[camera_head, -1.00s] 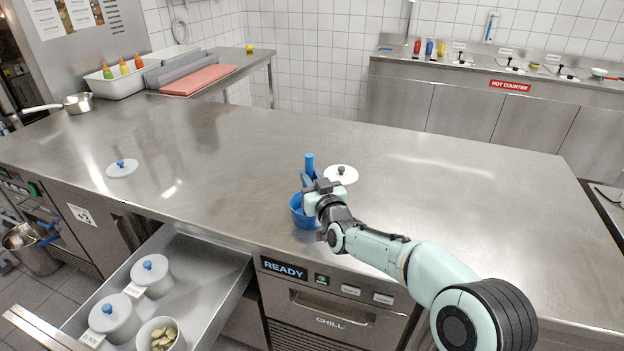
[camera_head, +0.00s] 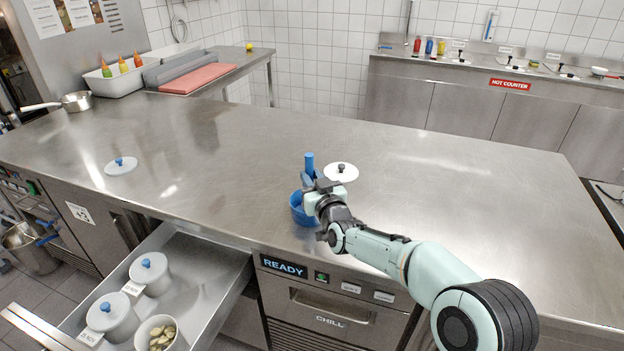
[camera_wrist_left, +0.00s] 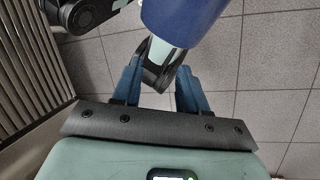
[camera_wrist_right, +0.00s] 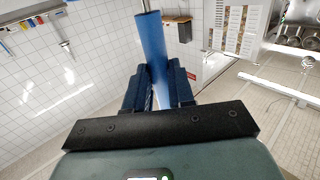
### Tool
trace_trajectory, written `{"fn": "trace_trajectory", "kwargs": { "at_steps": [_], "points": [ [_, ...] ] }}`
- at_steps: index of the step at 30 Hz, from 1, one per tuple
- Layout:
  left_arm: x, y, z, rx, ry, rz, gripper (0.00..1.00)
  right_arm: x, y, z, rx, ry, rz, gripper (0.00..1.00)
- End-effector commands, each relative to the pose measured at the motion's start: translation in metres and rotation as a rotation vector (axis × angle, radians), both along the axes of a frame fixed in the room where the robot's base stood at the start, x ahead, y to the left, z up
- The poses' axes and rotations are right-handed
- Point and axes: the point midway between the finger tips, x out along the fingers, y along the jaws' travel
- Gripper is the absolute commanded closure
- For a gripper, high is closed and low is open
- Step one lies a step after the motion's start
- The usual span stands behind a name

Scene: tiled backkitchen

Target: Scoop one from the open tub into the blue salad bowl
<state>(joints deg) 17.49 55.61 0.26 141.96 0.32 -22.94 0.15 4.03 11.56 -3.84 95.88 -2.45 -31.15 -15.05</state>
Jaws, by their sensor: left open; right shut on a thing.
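The open tub (camera_head: 170,341) is a white round pot with pale slices in it, at the front of the pulled-out drawer. The blue salad bowl (camera_head: 303,212) stands on the steel counter near its front edge, partly hidden by my right gripper. My right gripper (camera_head: 312,188) is at the bowl, shut on a blue handle (camera_head: 309,161) that stands upright. The blue handle also shows between the fingers in the right wrist view (camera_wrist_right: 153,52); its far end is not clear. My left gripper (camera_wrist_left: 160,90) is open and empty above the tiled floor, seen only in the left wrist view.
Two lidded tubs (camera_head: 150,273) (camera_head: 112,317) stand in the open drawer (camera_head: 215,275). A white lid with a dark knob (camera_head: 341,172) lies behind the bowl; one with a blue knob (camera_head: 121,166) lies at left. Most of the counter (camera_head: 430,185) is clear.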

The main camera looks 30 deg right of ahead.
Motion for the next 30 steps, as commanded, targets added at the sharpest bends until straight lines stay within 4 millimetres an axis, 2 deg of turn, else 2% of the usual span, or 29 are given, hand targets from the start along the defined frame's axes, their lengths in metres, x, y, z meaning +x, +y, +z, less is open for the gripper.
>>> {"fn": "trace_trajectory", "kwargs": {
  "at_steps": [8,30],
  "points": [
    [0.006,0.001,0.002,0.003,-0.019,0.004,0.57,0.000,0.000,-0.002,0.001,0.005,0.001,1.00],
    [0.001,0.000,0.044,-0.003,0.016,-0.005,0.57,0.000,0.000,0.076,0.000,0.000,0.000,1.00]
  ]
}}
